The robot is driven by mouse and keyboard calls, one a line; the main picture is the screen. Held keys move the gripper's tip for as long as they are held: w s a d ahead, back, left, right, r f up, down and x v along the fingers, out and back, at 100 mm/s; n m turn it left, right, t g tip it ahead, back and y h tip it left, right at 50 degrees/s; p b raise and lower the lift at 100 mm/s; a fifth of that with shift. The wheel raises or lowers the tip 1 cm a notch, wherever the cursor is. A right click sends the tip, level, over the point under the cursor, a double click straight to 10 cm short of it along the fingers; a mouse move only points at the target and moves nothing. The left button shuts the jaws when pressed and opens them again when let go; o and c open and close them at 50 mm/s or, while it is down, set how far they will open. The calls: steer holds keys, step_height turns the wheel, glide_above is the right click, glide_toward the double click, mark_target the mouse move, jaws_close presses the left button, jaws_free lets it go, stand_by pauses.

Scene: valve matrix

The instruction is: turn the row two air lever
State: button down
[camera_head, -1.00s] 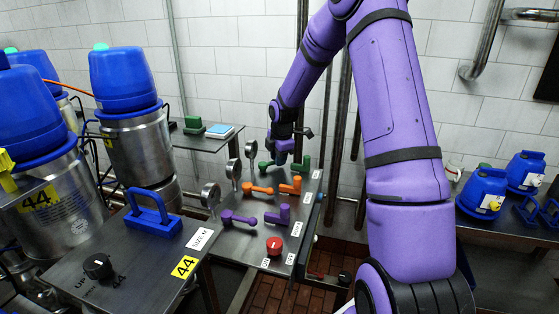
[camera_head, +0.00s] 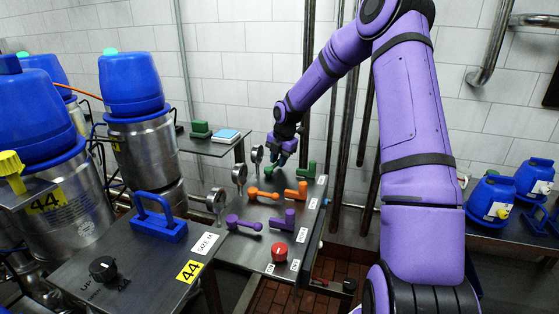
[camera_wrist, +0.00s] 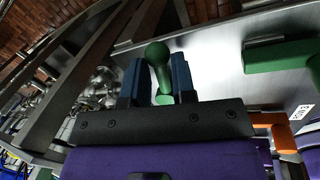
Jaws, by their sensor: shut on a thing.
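The valve panel (camera_head: 250,247) carries levers in rows of green, orange and purple. My gripper (camera_head: 281,161) is at the far, green row. In the wrist view, its two blue fingers stand on either side of a round-ended green lever (camera_wrist: 158,62) and are shut on it. In the head view, that lever is mostly hidden by my gripper. A second green handle (camera_wrist: 280,55) is to its right in the wrist view. The orange lever (camera_head: 263,193) and the purple lever (camera_head: 244,223) lie nearer, untouched. I cannot read which row is numbered two.
Round gauges (camera_head: 239,173) stand along the panel's left edge. An orange handle (camera_head: 297,191), a purple handle (camera_head: 288,219) and a red knob (camera_head: 280,251) are on the right side. A bench with a blue handle (camera_head: 159,220) is at front left. Pipes stand behind.

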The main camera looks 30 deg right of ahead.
stand_by(0.3)
steer(key=c, duration=1.1)
jaws_free()
steer(key=r, duration=0.3)
steer(key=s+r, duration=0.1)
steer(key=r, duration=0.3)
steer(key=s+d+r, duration=0.1)
steer(key=r, duration=0.2)
steer(key=shift+r, duration=0.35)
steer(key=shift+w, duration=0.1)
steer(key=shift+c, duration=0.5)
